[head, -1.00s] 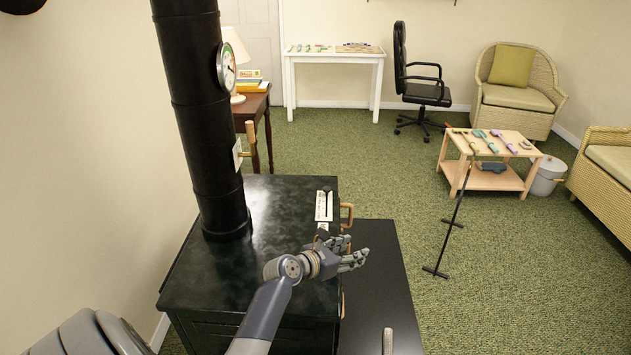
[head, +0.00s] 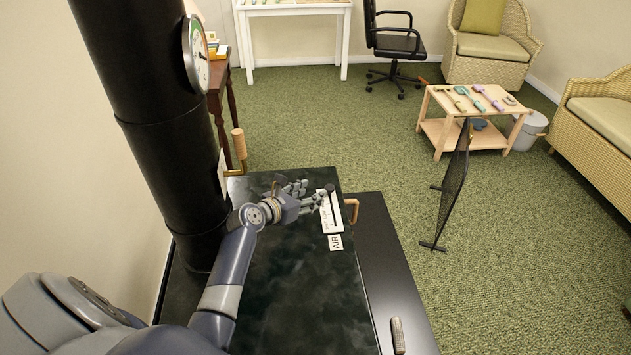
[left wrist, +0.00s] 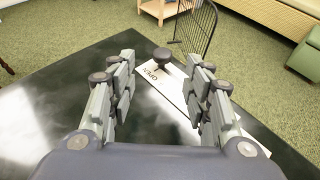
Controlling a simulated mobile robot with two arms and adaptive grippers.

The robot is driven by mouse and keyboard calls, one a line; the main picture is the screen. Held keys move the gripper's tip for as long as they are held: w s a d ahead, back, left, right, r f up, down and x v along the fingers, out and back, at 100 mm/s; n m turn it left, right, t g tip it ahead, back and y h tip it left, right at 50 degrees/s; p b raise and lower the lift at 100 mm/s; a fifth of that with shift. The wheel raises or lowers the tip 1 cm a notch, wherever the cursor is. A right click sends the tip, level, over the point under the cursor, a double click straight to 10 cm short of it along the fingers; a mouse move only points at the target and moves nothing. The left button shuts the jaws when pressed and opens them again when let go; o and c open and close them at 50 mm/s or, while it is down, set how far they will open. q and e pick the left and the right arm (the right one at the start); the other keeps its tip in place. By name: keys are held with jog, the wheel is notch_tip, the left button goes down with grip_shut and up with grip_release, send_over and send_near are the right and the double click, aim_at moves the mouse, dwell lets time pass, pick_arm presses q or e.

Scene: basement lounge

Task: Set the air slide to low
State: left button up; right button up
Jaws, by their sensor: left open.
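The air slide is a white plate (head: 331,214) with a scale, on the dark stove top (head: 285,290) near its right edge. A small label reading AIR (head: 336,242) lies at its near end. Its dark round knob (head: 330,188) stands at the far end; in the left wrist view the knob (left wrist: 162,54) is beside the word OPEN on the plate (left wrist: 174,94). My left gripper (head: 309,193) is open just left of the knob, above the stove top. In the left wrist view my gripper's fingers (left wrist: 165,72) are spread either side of the knob's line, apart from it. My right gripper is out of view.
A black stovepipe (head: 150,130) with a dial gauge (head: 197,54) rises at left, with a wood-handled lever (head: 239,144) beside it. A wooden handle (head: 352,210) sticks out at the stove's right edge. A black mesh screen (head: 454,185) stands on the open carpet.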

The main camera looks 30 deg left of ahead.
aim_at(330, 187)
pick_arm(q)
jog(key=x, duration=0.4)
jog(key=shift+d+f+b, duration=0.1)
jog(key=shift+d+b, duration=0.3)
jog(key=x, duration=0.3)
jog(key=shift+w+a+b, duration=0.15)
jog(key=shift+b, duration=0.15)
jog(key=shift+c, duration=0.8)
grip_shut()
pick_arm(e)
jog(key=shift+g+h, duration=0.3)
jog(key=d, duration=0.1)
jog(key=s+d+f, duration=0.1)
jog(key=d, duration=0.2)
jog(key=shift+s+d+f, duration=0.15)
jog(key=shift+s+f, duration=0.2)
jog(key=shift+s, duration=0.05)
